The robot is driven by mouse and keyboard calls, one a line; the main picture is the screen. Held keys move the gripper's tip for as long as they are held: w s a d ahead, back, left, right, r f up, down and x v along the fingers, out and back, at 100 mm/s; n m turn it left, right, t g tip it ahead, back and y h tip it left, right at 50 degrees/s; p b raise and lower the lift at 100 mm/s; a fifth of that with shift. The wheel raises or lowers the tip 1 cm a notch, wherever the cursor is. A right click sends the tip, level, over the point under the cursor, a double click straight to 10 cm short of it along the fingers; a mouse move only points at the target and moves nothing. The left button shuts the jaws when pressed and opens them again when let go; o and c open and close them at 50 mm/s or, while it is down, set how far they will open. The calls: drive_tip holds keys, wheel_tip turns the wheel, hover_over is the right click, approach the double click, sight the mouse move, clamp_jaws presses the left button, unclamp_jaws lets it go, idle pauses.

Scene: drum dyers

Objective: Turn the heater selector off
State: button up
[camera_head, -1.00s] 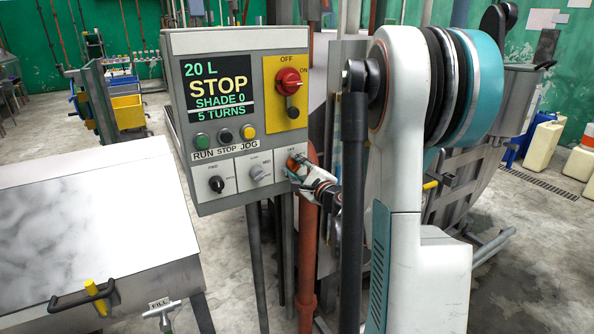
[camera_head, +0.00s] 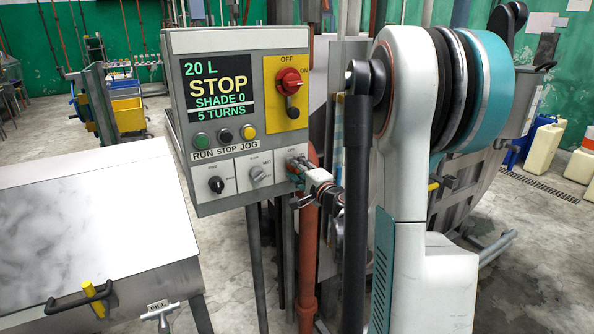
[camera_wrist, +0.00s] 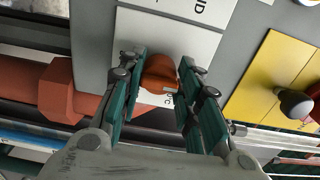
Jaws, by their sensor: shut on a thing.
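The heater selector is a rounded orange-red knob (camera_wrist: 160,73) on a white plate, seen in the wrist view. It sits at the lower right corner of the grey control box (camera_head: 185,110), beside an "OFF" label. My gripper (camera_wrist: 160,88) has its green fingers on either side of the knob and is shut on it. In the head view my gripper (camera_head: 297,168) reaches the box from the right and hides most of the knob. I cannot read its exact pointer angle.
Two more selectors, one black (camera_head: 216,185) and one grey (camera_head: 259,173), sit to its left. A red main switch (camera_head: 288,82) on a yellow plate is above. A rust-red pipe (camera_head: 308,250) runs close below my gripper. The display (camera_head: 217,88) reads STOP.

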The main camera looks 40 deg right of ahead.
idle(0.4)
drive_tip(key=o, duration=1)
drive_tip(key=shift+o, duration=0.2)
drive_tip(key=v, duration=1.2)
